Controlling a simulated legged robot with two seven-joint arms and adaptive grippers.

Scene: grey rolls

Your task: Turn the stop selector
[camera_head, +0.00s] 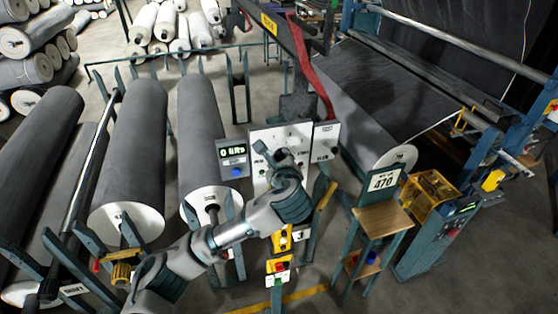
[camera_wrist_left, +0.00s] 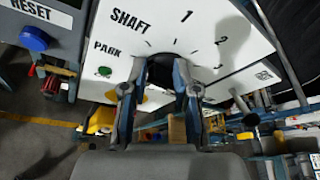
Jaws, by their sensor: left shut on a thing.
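A white control panel (camera_head: 262,136) stands in the middle of the head view, with my left gripper (camera_head: 291,160) against its front. In the left wrist view the white panel (camera_wrist_left: 232,58) is tilted and bears the words SHAFT and PARK, the numbers 1 and 2 and short dial marks. My left gripper (camera_wrist_left: 162,75) has its two fingers on either side of a dark selector knob (camera_wrist_left: 162,66) at the dial's centre and is shut on it. The fingers hide much of the knob, so its setting cannot be read. My right gripper is not in view.
A grey counter box (camera_head: 234,158) with a blue button is left of the panel. Grey rolls (camera_head: 128,160) lie on racks at left. A stand with a 470 sign (camera_head: 384,181) and a loom-like machine (camera_head: 400,90) are at right. Yellow button boxes (camera_head: 278,268) sit below.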

